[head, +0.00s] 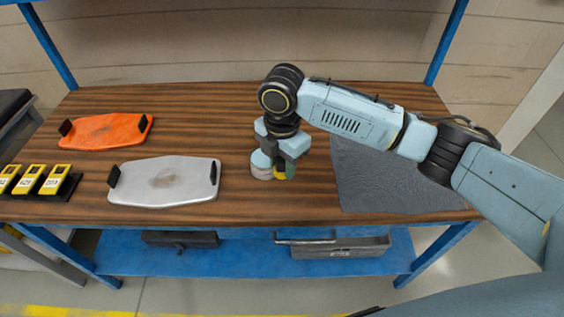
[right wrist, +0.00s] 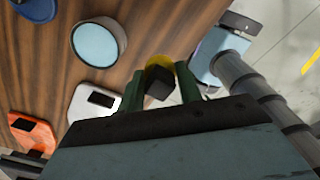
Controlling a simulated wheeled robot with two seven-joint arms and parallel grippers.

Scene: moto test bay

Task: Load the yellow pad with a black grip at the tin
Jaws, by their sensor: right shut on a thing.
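The yellow pad with a black grip (right wrist: 159,84) is between the green fingers of my right gripper (right wrist: 173,82), which is shut on the black grip. In the head view a bit of the yellow pad (head: 280,173) shows below my right gripper (head: 284,163). The tin (head: 260,166) is a low round pale tin with a light blue top, standing just left of the gripper on the bench. In the right wrist view the tin (right wrist: 99,41) shows apart from the pad, up and to the left. My left gripper is not in view.
A silver board (head: 165,194) and an orange board (head: 108,130), each with black handles, lie to the left on the wooden bench (head: 235,110). Yellow numbered blocks (head: 52,180) stand at the far left edge. A grey mat (head: 390,187) lies on the right.

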